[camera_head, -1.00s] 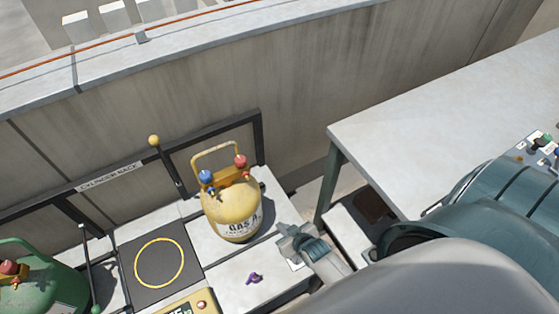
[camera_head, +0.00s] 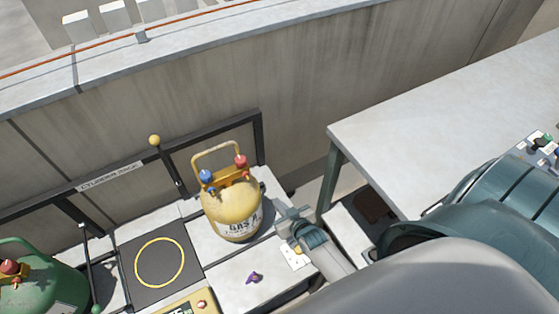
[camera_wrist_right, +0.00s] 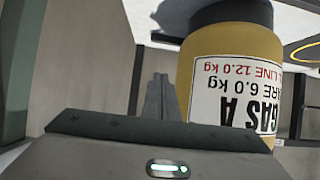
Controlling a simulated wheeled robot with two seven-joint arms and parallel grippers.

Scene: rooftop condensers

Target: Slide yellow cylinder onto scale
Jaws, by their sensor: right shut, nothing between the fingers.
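The yellow cylinder (camera_head: 232,210) stands upright on the light rack surface, right of the scale. It has a yellow handle and blue and red valve knobs. In the right wrist view the yellow cylinder (camera_wrist_right: 232,75) appears upside down, with its "GAS A" label. The scale's dark platform (camera_head: 127,272) has a yellow ring on top and is empty. My right gripper (camera_head: 283,216) is shut and empty, just right of the cylinder's lower side. Its closed fingers (camera_wrist_right: 158,95) show beside the cylinder; I cannot tell if they touch it. My left gripper is not in view.
A green cylinder (camera_head: 42,283) stands left of the scale. A yellow display unit (camera_head: 190,305) sits in front of the platform. A small purple item (camera_head: 254,278) lies on the rack surface. A black rail (camera_head: 215,140) and wall rise behind. A grey table (camera_head: 440,120) stands right.

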